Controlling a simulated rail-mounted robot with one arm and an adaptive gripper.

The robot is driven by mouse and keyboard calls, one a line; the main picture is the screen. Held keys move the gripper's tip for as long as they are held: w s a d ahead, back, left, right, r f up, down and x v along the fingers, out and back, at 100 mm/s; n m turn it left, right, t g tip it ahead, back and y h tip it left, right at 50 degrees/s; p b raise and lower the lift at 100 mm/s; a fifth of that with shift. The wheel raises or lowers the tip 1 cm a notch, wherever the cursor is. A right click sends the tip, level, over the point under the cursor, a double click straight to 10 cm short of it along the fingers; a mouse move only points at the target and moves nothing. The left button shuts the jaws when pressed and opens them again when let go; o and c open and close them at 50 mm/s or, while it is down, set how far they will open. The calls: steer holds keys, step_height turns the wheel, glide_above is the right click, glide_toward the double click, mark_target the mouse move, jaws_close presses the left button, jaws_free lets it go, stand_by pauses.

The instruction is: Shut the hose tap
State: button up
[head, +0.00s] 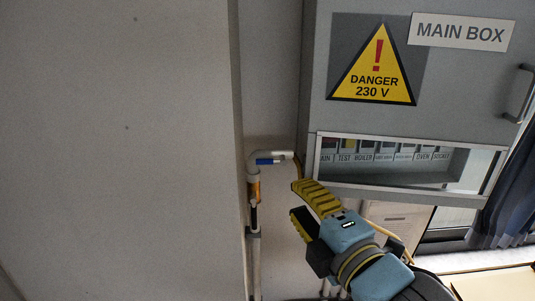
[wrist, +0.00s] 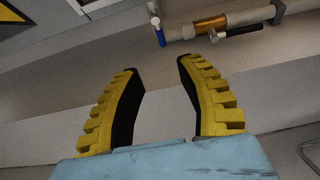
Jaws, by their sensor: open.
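A white pipe (head: 253,165) runs down the wall beside the grey cabinet, with a bend and spout at its top; it crosses the top of the wrist view (wrist: 180,31). A blue handle (head: 267,161) sits at the spout and shows in the wrist view (wrist: 160,37). Below it is a brass-coloured section (head: 254,189), also in the wrist view (wrist: 211,25). A black handle (wrist: 240,31) is beside the brass. I cannot tell which handle is the hose tap's. My gripper (head: 297,200) is open and empty, right of the pipe, apart from it; its fingers (wrist: 158,68) point toward it.
A large pale panel (head: 115,150) fills the left. The main box (head: 430,115), with a danger sign (head: 374,65) and a window over labelled switches, is above and right of my gripper. A dark curtain (head: 512,205) hangs right.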

mark_target(267, 163)
steer(key=shift+p+x, duration=1.25)
steer(key=shift+x, duration=5.45)
steer(key=shift+f, duration=0.1)
jaws_close()
